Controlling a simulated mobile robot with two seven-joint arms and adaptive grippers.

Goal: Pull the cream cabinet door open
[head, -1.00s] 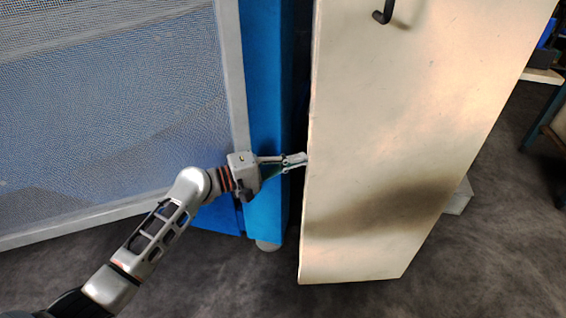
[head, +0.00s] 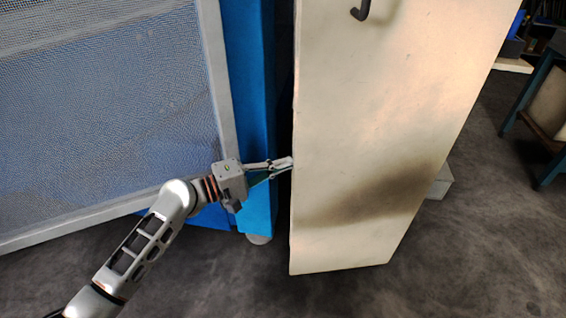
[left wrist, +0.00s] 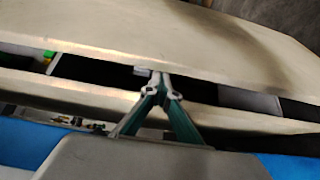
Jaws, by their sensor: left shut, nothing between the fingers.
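The cream cabinet door (head: 350,120) fills the middle of the head view, with a dark hooked handle (head: 361,9) at the top. In the left wrist view the door (left wrist: 210,35) stands ajar: a dark gap (left wrist: 100,73) lies between it and a cream strip (left wrist: 90,94). My left gripper (head: 288,163) is shut and empty, its fingertips at the door's left edge. In the left wrist view its fingertips (left wrist: 161,78) reach over the strip into the gap; whether they touch the door I cannot tell. My right gripper is not in view.
A blue post (head: 252,110) and a mesh panel in a grey frame (head: 228,110) stand close left of the door. Small items, one green (left wrist: 48,56), show inside the gap. Dark floor (head: 470,250) lies open at right, before a bench (head: 545,125).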

